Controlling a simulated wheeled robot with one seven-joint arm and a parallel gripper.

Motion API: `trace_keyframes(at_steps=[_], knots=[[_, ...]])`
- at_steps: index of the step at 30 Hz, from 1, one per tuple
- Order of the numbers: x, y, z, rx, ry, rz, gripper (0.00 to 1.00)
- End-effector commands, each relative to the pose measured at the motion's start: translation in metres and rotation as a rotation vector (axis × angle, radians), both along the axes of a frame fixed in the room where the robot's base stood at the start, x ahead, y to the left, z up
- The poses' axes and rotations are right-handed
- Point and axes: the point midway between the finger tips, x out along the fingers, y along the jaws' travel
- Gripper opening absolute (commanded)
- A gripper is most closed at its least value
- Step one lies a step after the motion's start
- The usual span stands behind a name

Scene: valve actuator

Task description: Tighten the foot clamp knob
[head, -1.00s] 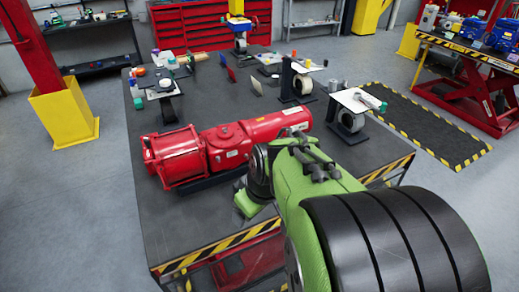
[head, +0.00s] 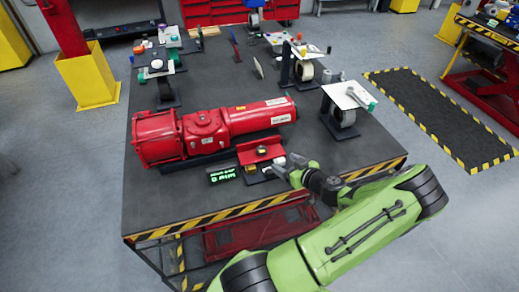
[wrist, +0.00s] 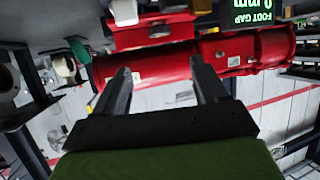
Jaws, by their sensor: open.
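The red valve actuator (head: 205,132) lies along the dark table. A small display (head: 222,176) shows green text; in the wrist view the display (wrist: 257,16) reads "FOOT GAP" with "0 mm" visible. My gripper (head: 285,169) is open just right of these parts. In the wrist view my gripper (wrist: 160,70) has nothing between its fingers.
A white-topped stand (head: 345,98) is behind and right of my gripper. More stands with small parts fill the table's back. The table's left side is clear.

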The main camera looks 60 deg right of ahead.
Motion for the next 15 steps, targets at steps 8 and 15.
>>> trace_keyframes(at_steps=[8,15], knots=[[0.059,-0.030,-0.025,0.003,-0.002,0.005,0.72],[0.100,-0.053,-0.045,0.003,0.001,0.003,0.72]])
